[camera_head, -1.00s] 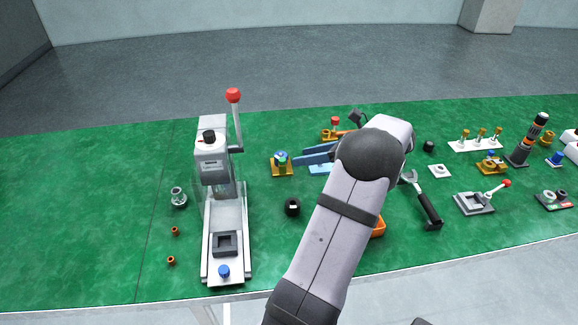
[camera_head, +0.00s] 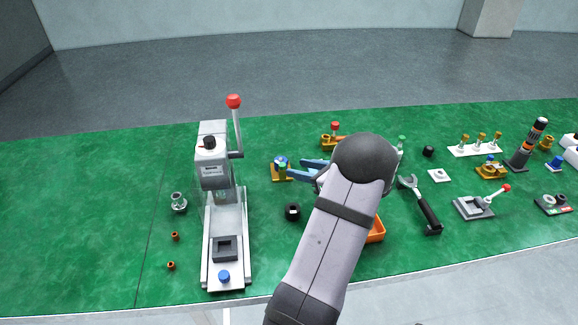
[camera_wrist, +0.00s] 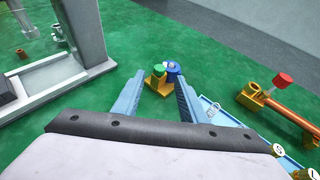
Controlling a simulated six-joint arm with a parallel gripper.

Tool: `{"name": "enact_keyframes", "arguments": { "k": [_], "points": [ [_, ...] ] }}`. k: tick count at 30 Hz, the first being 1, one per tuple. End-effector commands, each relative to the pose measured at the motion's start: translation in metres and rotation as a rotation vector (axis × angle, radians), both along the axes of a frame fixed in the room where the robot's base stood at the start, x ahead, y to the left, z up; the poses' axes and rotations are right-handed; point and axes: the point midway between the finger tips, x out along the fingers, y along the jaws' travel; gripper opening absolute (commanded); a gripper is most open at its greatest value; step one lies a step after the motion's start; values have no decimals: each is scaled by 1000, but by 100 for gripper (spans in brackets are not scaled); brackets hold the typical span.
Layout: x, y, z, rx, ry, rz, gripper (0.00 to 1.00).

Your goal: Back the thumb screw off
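A small brass fixture (camera_head: 282,173) sits on the green table with a blue knob (camera_head: 280,161) on top, which looks like the thumb screw. In the wrist view the fixture (camera_wrist: 153,84) lies just ahead, with a green round part (camera_wrist: 159,69) and the blue knob (camera_wrist: 173,68) behind and to its right. My gripper (camera_wrist: 160,80) is open. Its two blue fingers are spread, empty, and pointed at the fixture, whose front part shows between the tips. The head view shows the fingers (camera_head: 303,168) just right of the fixture. I cannot tell whether they touch it.
A lever press (camera_head: 213,170) with a red ball handle stands to the left; its base has another blue knob (camera_head: 224,276). A black ring part (camera_head: 292,211) lies nearby. A brass assembly with a red knob (camera_wrist: 282,79) is to the right. A wrench (camera_head: 421,205) lies farther right.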

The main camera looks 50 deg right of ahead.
Motion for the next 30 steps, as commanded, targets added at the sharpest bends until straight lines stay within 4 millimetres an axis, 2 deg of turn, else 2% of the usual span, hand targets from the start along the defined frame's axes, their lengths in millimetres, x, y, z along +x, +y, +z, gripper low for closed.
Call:
{"name": "enact_keyframes", "arguments": {
  "k": [6,12,24,26,29,30],
  "points": [
    [28,-2,-11,3,0,2,39],
    [45,-5,-19,3,0,1,39],
    [51,-6,-21,1,0,1,39],
    [51,-5,-21,1,0,1,27],
    [51,-5,-21,1,0,1,3],
    [51,-5,-21,1,0,1,0]
  ]
}}
